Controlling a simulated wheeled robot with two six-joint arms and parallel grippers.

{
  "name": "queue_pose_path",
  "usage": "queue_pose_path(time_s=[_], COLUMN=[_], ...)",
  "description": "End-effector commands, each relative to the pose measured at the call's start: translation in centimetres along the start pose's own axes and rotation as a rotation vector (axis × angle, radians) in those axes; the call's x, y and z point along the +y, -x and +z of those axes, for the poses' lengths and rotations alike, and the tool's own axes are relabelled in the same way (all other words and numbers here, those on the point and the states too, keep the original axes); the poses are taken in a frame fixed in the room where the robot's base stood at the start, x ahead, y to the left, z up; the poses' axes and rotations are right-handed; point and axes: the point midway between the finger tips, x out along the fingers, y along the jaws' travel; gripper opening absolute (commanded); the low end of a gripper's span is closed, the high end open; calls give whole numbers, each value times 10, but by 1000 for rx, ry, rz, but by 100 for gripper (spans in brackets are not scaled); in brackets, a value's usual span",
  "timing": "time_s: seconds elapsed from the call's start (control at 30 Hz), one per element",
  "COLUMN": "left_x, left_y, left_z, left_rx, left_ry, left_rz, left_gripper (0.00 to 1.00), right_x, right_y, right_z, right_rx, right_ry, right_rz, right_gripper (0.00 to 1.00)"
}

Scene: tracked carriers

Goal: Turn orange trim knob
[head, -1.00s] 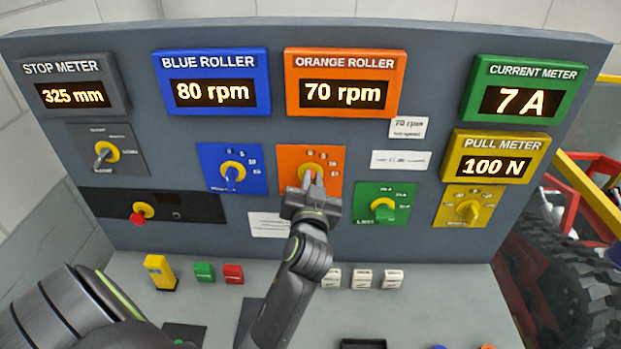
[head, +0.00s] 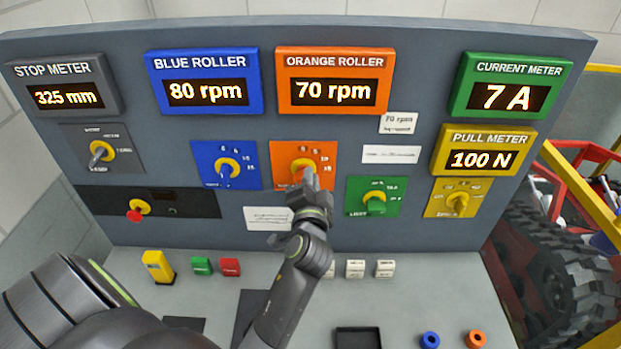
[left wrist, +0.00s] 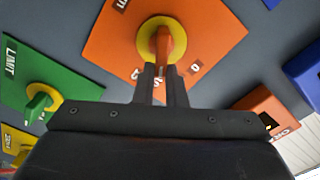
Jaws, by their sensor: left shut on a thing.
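The orange trim knob sits on the orange plate (head: 283,178) under the orange roller meter (head: 333,80), which reads 70 rpm. My left gripper (head: 308,182) reaches up to it from below and is shut on the knob's handle. In the left wrist view the orange handle (left wrist: 163,45) with its yellow ring (left wrist: 145,32) shows, its lower end between the two dark fingers (left wrist: 161,75). The gripper hides part of the knob and scale in the head view. My right gripper is not in view.
Close by are the blue knob (head: 228,168) on the left and the green knob (head: 376,200) on the right. A yellow knob (head: 457,203) sits farther right. A red button (head: 135,213) is at lower left. Below, the desk holds small blocks, a dark tray (head: 358,338) and rings.

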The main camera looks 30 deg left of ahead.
Motion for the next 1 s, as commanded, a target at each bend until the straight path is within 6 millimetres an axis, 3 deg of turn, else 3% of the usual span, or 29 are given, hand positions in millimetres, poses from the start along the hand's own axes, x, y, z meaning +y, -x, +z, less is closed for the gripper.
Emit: queue_pose_path(time_s=[0.57, 0.6, 0.73, 1.0], left_x=[0, 0, 0, 0], left_y=[0, 0, 0, 0], left_z=[0, 0, 0, 0], left_rx=[0, 0, 0, 0], left_ry=[-33, -33, -32, -31], left_rz=[-2, -2, -2, -1], left_gripper=[0, 15, 32, 33], right_x=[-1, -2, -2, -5], right_y=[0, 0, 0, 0], right_z=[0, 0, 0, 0], right_rx=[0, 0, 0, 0], right_ry=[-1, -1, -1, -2], right_rz=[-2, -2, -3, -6], right_gripper=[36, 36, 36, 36])
